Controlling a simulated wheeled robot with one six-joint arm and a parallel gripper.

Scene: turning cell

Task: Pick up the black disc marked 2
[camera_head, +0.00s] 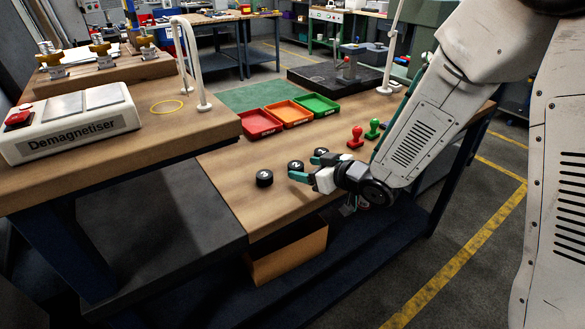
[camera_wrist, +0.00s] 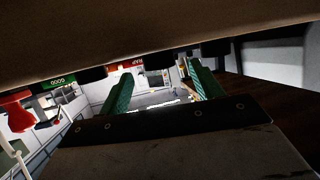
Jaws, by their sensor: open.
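Three black discs with white marks stand on the wooden bench in the head view. The middle one (camera_head: 295,165) looks like the disc marked 2, though its mark is small.
Red (camera_head: 261,123), orange (camera_head: 289,113) and green (camera_head: 317,105) trays stand behind the discs. A red stamp (camera_head: 355,137) and a green stamp (camera_head: 373,129) stand right, near my arm. The demagnetiser (camera_head: 70,122) is at left. Bare bench lies between discs and trays.

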